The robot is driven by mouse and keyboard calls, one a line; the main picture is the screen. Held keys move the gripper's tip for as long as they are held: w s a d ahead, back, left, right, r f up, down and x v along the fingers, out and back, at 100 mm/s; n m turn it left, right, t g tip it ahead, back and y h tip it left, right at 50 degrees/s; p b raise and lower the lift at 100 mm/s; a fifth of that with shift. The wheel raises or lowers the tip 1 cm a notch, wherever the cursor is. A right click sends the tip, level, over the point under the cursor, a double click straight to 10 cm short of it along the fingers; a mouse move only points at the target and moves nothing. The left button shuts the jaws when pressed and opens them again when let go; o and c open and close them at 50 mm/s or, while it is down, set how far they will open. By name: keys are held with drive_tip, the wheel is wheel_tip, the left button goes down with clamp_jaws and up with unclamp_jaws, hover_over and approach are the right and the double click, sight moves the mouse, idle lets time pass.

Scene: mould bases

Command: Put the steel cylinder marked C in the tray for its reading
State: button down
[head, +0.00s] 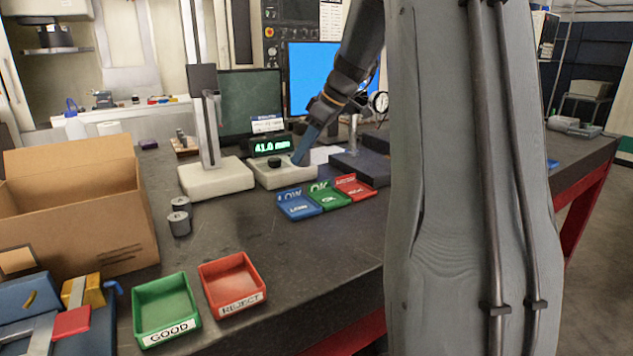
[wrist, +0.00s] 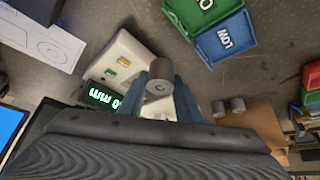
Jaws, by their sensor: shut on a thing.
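My gripper (head: 300,158) is shut on the steel cylinder marked C (wrist: 158,87), held between its blue fingers in the wrist view. In the head view the fingers are over the right side of the pale gauge base (head: 262,177), and the cylinder cannot be made out there. The green display (head: 272,146) reads about 41.0 mm. To the right of the base stand the blue LOW tray (head: 297,205), the green OK tray (head: 328,196) and a red tray (head: 354,187) with a label too small to read. LOW (wrist: 226,45) and OK (wrist: 195,14) also show in the wrist view.
Two other grey cylinders (head: 179,214) stand by the cardboard box (head: 75,205). A green GOOD tray (head: 165,308) and red REJECT tray (head: 231,283) are at the front. A stand (head: 210,130) and monitors are behind. The table middle is clear.

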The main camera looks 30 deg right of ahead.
sight(307, 155)
drive_tip(key=s+m+p, duration=0.1)
drive_tip(key=p, duration=0.1)
drive_tip(key=s+r+m+h+p, duration=0.1)
drive_tip(key=p, duration=0.1)
drive_tip(key=s+r+m+t+p, duration=0.1)
drive_tip(key=p, duration=0.2)
drive_tip(key=shift+s+d+m+h, duration=0.2)
drive_tip(key=shift+d+m+h, duration=0.1)
drive_tip(key=shift+d+m, duration=0.1)
drive_tip(key=s+d+r+m+h+p, duration=0.1)
drive_tip(key=s+r+m+h+p, duration=0.1)
drive_tip(key=s+m+p, duration=0.35)
drive_tip(key=shift+n, duration=0.55)
drive_tip(key=f+p, duration=0.1)
drive_tip(key=f, duration=0.1)
drive_tip(key=f+p, duration=0.1)
drive_tip(key=f, duration=0.2)
drive_tip(key=shift+s+d+f, duration=0.15)
drive_tip(key=shift+s+f, duration=0.05)
drive_tip(key=shift+f, duration=0.05)
drive_tip(key=shift+f+b, duration=0.6)
drive_tip(key=shift+f, duration=1.85)
drive_tip(key=shift+f+b, duration=0.2)
drive_tip(key=shift+b, duration=0.1)
drive_tip(key=c, duration=1.6)
unclamp_jaws()
drive_tip(key=shift+r, duration=0.1)
